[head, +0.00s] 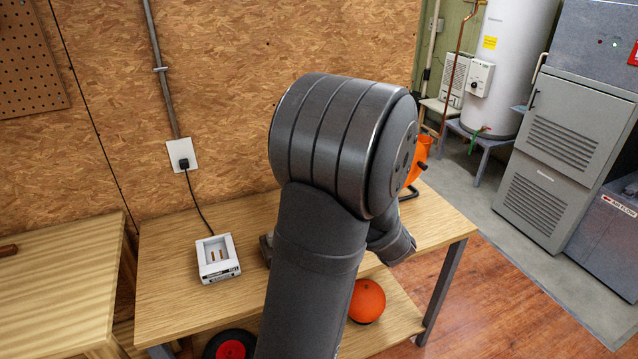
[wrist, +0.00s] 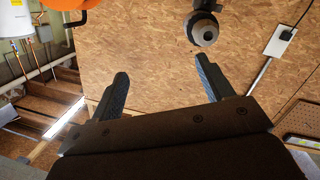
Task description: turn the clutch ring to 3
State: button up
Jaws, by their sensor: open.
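In the wrist view, a dark grey chuck-like nose (wrist: 204,30), round with a hole in its end, hangs in from the top edge. It looks like the front of a drill; the body behind it is cut off. I cannot make out the clutch ring or its numbers. My gripper (wrist: 162,68) is open and empty, its two dark fingers wide apart. The nose lies above the right finger in the picture, apart from it as seen. In the head view my arm hides the gripper and most of the tool's area.
A white charger (head: 217,262) with a cord stands on the wooden workbench (head: 165,270). An orange object with a black knob (head: 420,160) shows behind my arm. An orange ball (head: 367,300) and a red-hubbed black wheel (head: 230,346) are below the top. A chipboard wall (head: 220,60) stands behind.

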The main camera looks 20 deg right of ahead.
jog(key=s+a+f+t+y, duration=0.1)
jog(key=s+a+f+y, duration=0.25)
jog(key=a, duration=0.25)
jog(key=shift+m+h, duration=0.3)
jog(key=shift+h, duration=0.15)
jog(key=w, duration=1.1)
jog(key=w+d, duration=0.1)
jog(key=w, duration=0.5)
jog(key=shift+f, duration=0.3)
jog(key=shift+c, duration=0.2)
jog(key=c, duration=0.9)
